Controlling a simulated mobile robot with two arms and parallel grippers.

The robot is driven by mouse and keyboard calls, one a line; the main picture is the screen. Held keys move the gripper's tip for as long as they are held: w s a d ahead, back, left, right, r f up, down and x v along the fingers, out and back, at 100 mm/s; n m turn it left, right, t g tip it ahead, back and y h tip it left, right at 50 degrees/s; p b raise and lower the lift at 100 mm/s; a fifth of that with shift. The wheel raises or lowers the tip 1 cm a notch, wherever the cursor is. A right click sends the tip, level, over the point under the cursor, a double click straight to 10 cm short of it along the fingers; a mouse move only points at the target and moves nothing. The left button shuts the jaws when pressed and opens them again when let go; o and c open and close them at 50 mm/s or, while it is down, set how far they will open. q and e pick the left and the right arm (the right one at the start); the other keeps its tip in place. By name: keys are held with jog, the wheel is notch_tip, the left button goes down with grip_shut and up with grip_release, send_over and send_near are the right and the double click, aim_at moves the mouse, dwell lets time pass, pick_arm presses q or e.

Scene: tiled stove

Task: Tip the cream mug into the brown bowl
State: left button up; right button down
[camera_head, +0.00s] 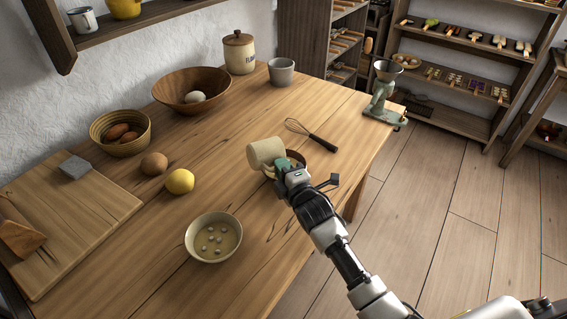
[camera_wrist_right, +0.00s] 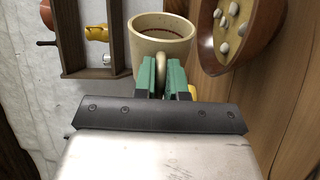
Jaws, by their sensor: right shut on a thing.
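The cream mug (camera_head: 262,153) is tilted well over on its side above the table in the head view. My right gripper (camera_head: 290,166) is shut on its handle. In the wrist view the green fingers (camera_wrist_right: 161,75) pinch the handle, and the mug (camera_wrist_right: 158,55) shows its open mouth with a dark line inside. The brown bowl (camera_head: 320,159) is just under and behind the mug and gripper, partly hidden by them. In the wrist view the brown bowl (camera_wrist_right: 262,22) is beside the mug and holds several pale pebbles. My left gripper is out of view.
A cream bowl with several pebbles (camera_head: 213,238) stands in front. A lemon (camera_head: 180,181), an egg (camera_head: 154,164) and a basket (camera_head: 120,147) are to the left. A whisk (camera_head: 311,135) lies behind the brown bowl. A grinder (camera_head: 382,95) stands at the far right edge.

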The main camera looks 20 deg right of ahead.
jog(key=shift+w+d+r+m+p, duration=0.1)
jog(key=shift+d+m+p, duration=0.2)
jog(key=shift+m, duration=0.4)
jog(key=shift+d+r+m+p, duration=0.2)
jog(key=shift+m+p, duration=0.15)
jog(key=shift+m, duration=0.35)
jog(key=shift+w+d+r+m+p, duration=0.1)
jog(key=shift+d+m+p, duration=0.2)
jog(key=shift+m, duration=0.4)
dwell(1.1)
